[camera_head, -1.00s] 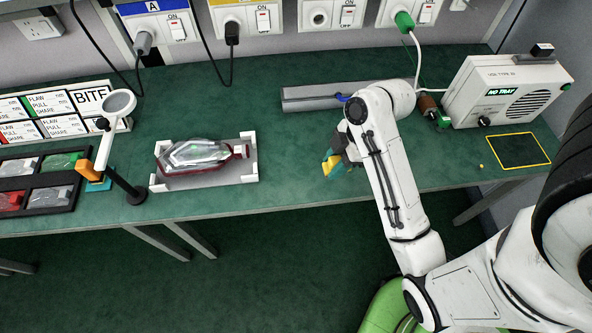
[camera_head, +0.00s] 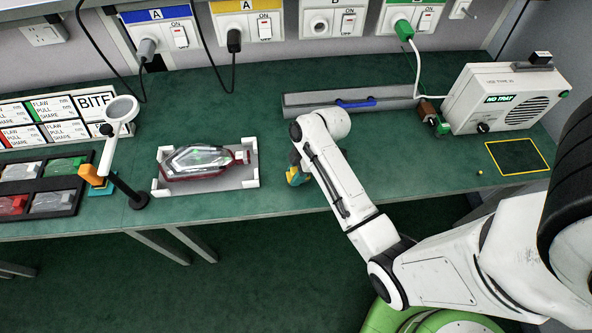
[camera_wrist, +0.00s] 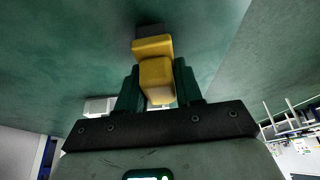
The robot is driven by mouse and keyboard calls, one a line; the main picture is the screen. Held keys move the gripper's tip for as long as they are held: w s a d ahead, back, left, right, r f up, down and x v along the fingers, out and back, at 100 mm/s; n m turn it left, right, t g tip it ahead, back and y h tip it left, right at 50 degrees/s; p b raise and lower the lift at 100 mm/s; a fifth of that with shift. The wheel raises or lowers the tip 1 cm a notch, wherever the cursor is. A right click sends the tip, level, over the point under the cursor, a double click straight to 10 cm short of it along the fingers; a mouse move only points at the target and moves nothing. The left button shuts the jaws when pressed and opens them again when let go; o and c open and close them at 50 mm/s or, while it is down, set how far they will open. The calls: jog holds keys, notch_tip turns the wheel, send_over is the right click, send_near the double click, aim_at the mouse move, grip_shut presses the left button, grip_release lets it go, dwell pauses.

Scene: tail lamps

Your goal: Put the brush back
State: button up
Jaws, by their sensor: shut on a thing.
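My gripper (camera_wrist: 160,88) is shut on a stubby yellow piece with a dark grey end, which I take to be the brush (camera_wrist: 154,48). The brush sits between the two green fingers in the wrist view, its grey end pointing away from my gripper. In the head view, my gripper (camera_head: 297,176) is over the front part of the green bench, right of the white tray, and mostly hidden by my arm. Only a little yellow and teal shows there. I cannot tell how far the brush is from the bench top.
A white tray (camera_head: 253,180) holds a clear and red lamp. A grey rail (camera_head: 300,103) with a blue piece (camera_head: 355,103) lies at the back. A magnifier stand (camera_head: 130,195) is left. A white tester (camera_head: 505,98) and yellow-outlined square (camera_head: 518,156) are right. Bench between is mostly clear.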

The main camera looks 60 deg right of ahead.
jog(key=shift+f, duration=0.15)
jog(key=shift+f, duration=0.1)
jog(key=o, duration=0.9)
jog(key=shift+o, duration=0.2)
jog(key=shift+f+b, duration=0.15)
jog(key=shift+b, duration=0.25)
